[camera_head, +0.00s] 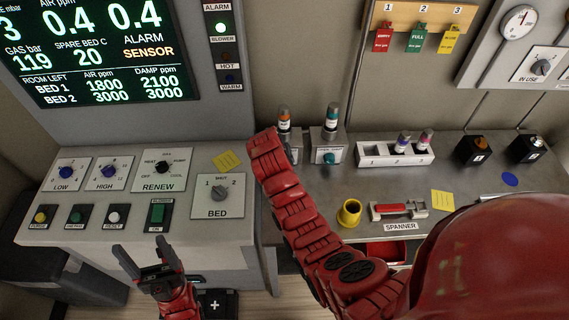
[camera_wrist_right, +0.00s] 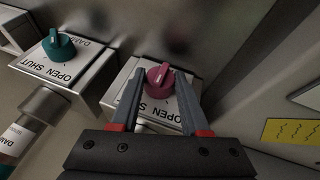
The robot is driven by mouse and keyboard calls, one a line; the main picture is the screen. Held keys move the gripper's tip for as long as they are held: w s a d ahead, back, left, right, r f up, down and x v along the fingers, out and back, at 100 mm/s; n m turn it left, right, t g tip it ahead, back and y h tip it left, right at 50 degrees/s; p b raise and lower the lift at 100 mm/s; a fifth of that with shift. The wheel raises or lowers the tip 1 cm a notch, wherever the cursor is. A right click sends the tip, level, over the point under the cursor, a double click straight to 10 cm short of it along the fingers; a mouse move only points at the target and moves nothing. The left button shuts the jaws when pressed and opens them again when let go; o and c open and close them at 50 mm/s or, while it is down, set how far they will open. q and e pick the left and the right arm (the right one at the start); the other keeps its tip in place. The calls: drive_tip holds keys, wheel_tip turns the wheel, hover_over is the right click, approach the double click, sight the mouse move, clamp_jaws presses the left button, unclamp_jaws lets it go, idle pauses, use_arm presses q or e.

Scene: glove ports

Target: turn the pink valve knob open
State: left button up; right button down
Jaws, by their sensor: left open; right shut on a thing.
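The pink valve knob (camera_wrist_right: 160,78) sits on a pale valve box in the right wrist view. My right gripper (camera_wrist_right: 160,75) has one finger on each side of the knob and is shut on it. In the head view my red right arm hides the knob and the right gripper. My left gripper (camera_head: 144,247) is open and empty in front of the left console's lower edge.
A teal knob (camera_wrist_right: 58,44) marked OPEN and SHUT is on the neighbouring valve box; it also shows in the head view (camera_head: 328,157). A rack (camera_head: 395,152) with cartridges, a yellow cup (camera_head: 348,213) and a red spanner (camera_head: 398,209) stand to the right on the bench.

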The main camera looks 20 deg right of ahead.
drive_tip(key=h+b, duration=0.2)
drive_tip(key=b, duration=0.2)
drive_tip(key=n+g+h+b, duration=0.1)
drive_tip(key=h+b, duration=0.2)
drive_tip(key=b, duration=0.1)
drive_tip(key=a+f+h+b, duration=0.1)
drive_tip(key=h+b, duration=0.1)
drive_tip(key=b, duration=0.2)
drive_tip(key=shift+w+f+n, duration=0.1)
drive_tip(key=shift+w+n, duration=0.05)
drive_tip(key=shift+n, duration=0.25)
drive_tip(key=shift+g+h+b, duration=0.3)
drive_tip(key=shift+h+b, duration=0.4)
drive_tip(key=shift+b, duration=0.3)
drive_tip(key=shift+r, duration=0.2)
drive_tip(key=shift+c, duration=2)
unclamp_jaws()
drive_tip(key=shift+h, duration=0.3)
